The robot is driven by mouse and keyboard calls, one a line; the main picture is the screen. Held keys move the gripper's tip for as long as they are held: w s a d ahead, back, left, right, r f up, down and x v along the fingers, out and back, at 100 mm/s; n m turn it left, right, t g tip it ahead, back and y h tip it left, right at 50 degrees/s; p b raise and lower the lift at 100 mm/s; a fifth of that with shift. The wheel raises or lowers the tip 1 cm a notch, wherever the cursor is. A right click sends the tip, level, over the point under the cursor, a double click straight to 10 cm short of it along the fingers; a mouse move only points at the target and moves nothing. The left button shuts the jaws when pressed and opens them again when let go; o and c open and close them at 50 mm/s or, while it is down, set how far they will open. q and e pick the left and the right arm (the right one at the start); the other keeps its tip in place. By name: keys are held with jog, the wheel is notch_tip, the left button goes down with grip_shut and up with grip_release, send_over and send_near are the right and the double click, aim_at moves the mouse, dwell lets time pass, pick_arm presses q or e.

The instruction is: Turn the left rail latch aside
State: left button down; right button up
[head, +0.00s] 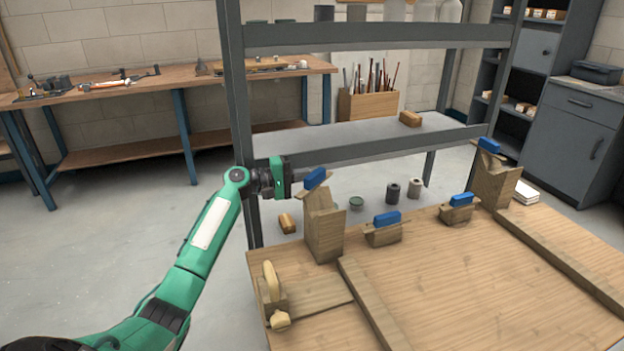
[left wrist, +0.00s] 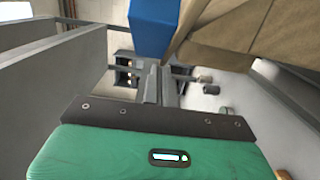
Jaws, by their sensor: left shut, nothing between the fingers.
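A blue latch (head: 315,178) sits tilted on top of the tall left wooden block (head: 324,235), at the far end of the left wooden rail (head: 372,303). My left gripper (head: 298,181) is just left of this latch, at about its height. It is shut and empty. Whether it touches the latch cannot be told. The left wrist view shows the blue latch (left wrist: 152,30) and the wooden block (left wrist: 250,28) above the closed fingers (left wrist: 162,88). My right gripper is not in view.
Two low wooden blocks with blue latches (head: 387,218) (head: 462,199) stand along the table's back edge. Another tall block (head: 496,183) stands at the back right. A grey shelf frame (head: 238,110) rises behind my left gripper. The middle of the tabletop (head: 480,290) is clear.

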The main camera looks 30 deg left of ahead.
pick_arm(q)
jog(key=shift+x, duration=0.9)
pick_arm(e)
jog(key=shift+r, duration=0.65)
pick_arm(q)
jog(key=shift+d, duration=0.3)
dwell(0.3)
